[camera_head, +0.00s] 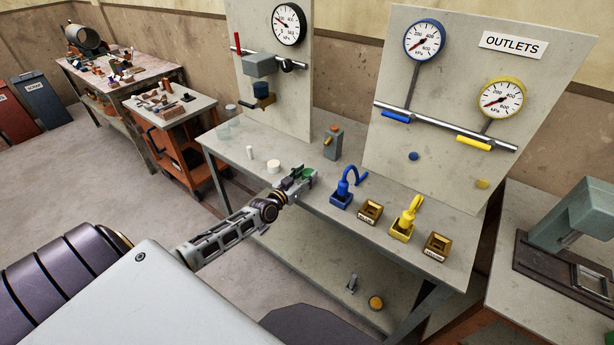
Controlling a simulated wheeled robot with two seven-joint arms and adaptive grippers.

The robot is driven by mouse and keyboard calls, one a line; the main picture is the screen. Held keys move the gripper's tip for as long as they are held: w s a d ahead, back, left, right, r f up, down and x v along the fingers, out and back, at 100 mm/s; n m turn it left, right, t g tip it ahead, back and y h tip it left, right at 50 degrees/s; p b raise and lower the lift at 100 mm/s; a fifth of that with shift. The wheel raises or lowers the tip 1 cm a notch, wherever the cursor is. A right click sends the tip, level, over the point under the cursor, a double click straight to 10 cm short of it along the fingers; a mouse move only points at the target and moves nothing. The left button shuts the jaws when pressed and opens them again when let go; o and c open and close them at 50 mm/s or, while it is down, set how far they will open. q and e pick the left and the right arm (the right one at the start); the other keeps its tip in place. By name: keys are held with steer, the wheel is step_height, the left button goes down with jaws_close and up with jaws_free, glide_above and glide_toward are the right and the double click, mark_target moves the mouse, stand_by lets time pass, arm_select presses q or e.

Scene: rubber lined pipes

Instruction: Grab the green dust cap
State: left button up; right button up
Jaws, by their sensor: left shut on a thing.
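The green dust cap (308,172) shows at the tip of my left gripper (303,176), over the front part of the grey bench. My left gripper is shut on it, and the fingers hide part of the cap. Whether the cap touches the bench top is too small to tell. My left arm reaches in from the lower left. My right gripper does not show.
On the bench (322,207) stand a white disc (273,166), a blue hooked fitting (342,195), a yellow one (404,226) and two small labelled boxes. Gauge panels (455,100) rise behind. An orange cart (180,140) stands left, a green press (575,215) right.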

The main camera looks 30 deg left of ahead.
mark_target(306, 175)
arm_select(q)
steer(key=shift+r, duration=0.15)
steer(key=shift+r+p, duration=0.3)
steer(key=shift+r, duration=0.65)
step_height(306, 175, up, 7)
steer(key=shift+f+p, duration=0.15)
steer(key=shift+p, duration=0.55)
steer(key=shift+r, duration=0.55)
